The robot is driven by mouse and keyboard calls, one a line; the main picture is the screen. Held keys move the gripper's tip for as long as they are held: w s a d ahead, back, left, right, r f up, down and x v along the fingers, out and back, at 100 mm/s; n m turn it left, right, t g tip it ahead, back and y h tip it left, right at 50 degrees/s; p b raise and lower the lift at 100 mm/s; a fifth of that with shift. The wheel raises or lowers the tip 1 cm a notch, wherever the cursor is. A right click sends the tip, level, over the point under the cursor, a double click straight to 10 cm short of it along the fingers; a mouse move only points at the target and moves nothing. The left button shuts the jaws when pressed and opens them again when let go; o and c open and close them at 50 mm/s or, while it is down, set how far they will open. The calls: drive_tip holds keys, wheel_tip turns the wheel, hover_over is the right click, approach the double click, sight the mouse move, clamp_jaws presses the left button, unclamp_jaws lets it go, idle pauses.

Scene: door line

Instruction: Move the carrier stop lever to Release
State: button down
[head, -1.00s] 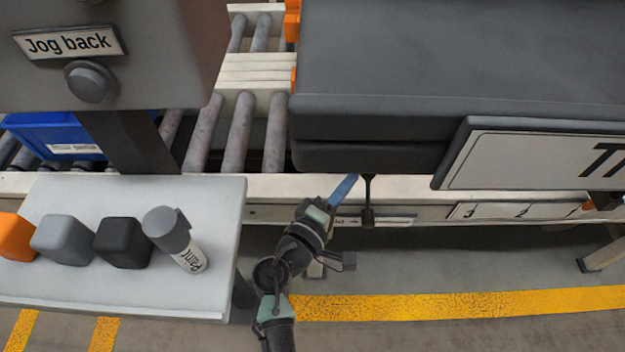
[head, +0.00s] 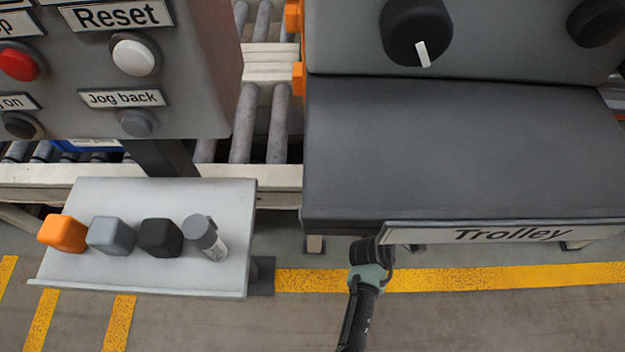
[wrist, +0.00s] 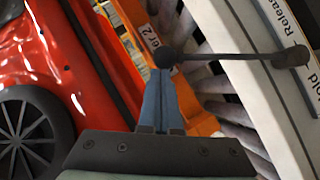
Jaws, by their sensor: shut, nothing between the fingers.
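The carrier stop lever (wrist: 230,57) shows in the wrist view as a thin dark rod. It runs from a thick dark pivot (wrist: 292,57) on the pale rail to a round black knob (wrist: 165,56). A label plate (wrist: 275,20) beside the pivot reads "Release" and, further down, "Hold". My gripper (wrist: 162,75) is shut and empty. Its blue fingertips are right at the knob; I cannot tell whether they touch it. In the head view the lever and the fingers are hidden by the dark trolley console.
The dark console (head: 460,150) with its Trolley sign (head: 510,234) overhangs my arm. A button panel (head: 190,80) stands above. The wrist view shows a red car (wrist: 70,60), an orange carrier (wrist: 130,35) and rollers (wrist: 225,95).

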drive_tip(key=shift+s+d, duration=0.1)
drive_tip(key=shift+d, duration=0.25)
